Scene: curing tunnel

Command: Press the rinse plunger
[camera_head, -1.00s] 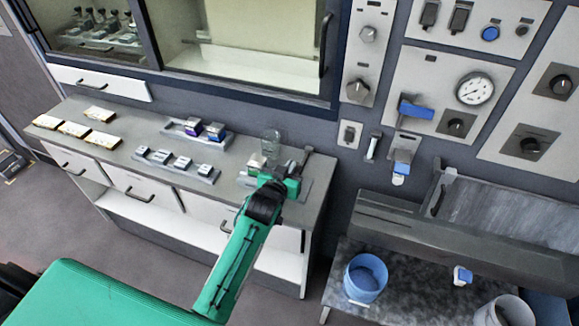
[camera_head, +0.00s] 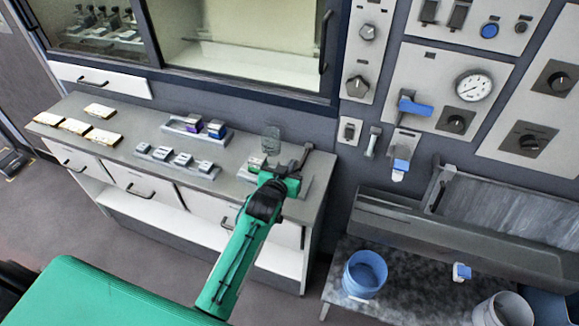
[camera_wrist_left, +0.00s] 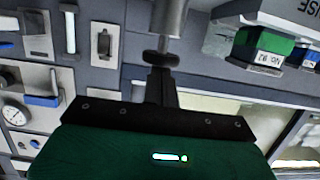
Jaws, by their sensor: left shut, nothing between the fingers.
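My left gripper (camera_head: 292,176) is over the right end of the counter, beside a small rinse fixture. In the left wrist view its dark fingers (camera_wrist_left: 161,88) are shut and empty. A grey cylinder with a dark rounded end (camera_wrist_left: 163,57), which looks like the rinse plunger, lines up with the fingertips there; I cannot tell whether they touch. In the head view the gripper hides much of the fixture. My right gripper is not in view.
A clear jar (camera_head: 271,139) stands just behind the gripper. A rack of small blocks (camera_head: 178,160) and several pale plates (camera_head: 75,126) lie farther left on the counter. A wall panel with a gauge (camera_head: 473,86) and a blue bucket (camera_head: 365,274) are at the right.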

